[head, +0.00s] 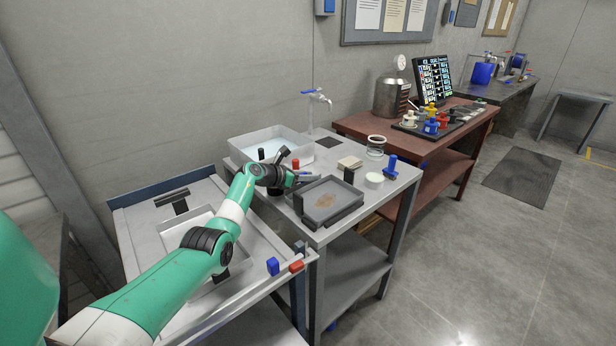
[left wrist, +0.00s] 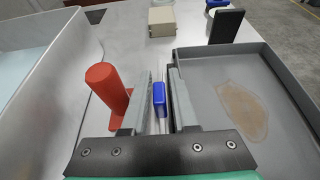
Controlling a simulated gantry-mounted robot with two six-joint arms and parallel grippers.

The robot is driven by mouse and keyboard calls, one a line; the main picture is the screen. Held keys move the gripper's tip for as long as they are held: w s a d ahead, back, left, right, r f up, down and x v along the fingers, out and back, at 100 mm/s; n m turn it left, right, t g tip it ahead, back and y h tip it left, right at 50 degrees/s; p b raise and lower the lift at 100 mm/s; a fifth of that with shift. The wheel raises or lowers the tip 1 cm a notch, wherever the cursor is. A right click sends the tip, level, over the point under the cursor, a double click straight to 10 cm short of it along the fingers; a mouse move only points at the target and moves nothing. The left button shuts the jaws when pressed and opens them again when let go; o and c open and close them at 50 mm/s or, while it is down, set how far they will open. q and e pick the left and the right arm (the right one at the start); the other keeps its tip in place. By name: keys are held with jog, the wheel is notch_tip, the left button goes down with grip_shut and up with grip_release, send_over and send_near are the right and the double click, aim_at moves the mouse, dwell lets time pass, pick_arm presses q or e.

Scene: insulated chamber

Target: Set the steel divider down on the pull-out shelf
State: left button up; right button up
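My left gripper (head: 298,178) is over the middle steel table, between a red peg (head: 295,163) and a grey tray (head: 327,202). In the left wrist view its fingers (left wrist: 161,100) stand apart. A blue piece (left wrist: 159,99) shows in the gap, with space on both sides; I cannot tell its depth. The red peg (left wrist: 107,85) is left of the fingers. The grey tray (left wrist: 235,95), with a brown stain, is on their right. I cannot make out the steel divider for certain, nor identify the pull-out shelf. My right gripper is not in view.
A white basin (head: 270,145) stands behind the arm. A beige block (head: 350,162), a white dish (head: 374,180) and a blue peg (head: 391,167) stand beyond the tray. The left bench (head: 128,225) holds a pale tray, partly hidden by my arm.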

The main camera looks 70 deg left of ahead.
pick_arm(q)
jog(key=shift+s+r+p, duration=0.1)
jog(key=shift+r+p, duration=0.2)
jog(key=shift+r, duration=0.05)
jog(key=p+v, duration=0.6)
jog(key=v, duration=0.4)
jog(key=shift+s+d+r+p, duration=0.15)
jog(key=shift+s+p, duration=0.1)
jog(key=shift+p, duration=0.15)
jog(key=shift+s+d, duration=0.25)
jog(key=shift+s, duration=0.25)
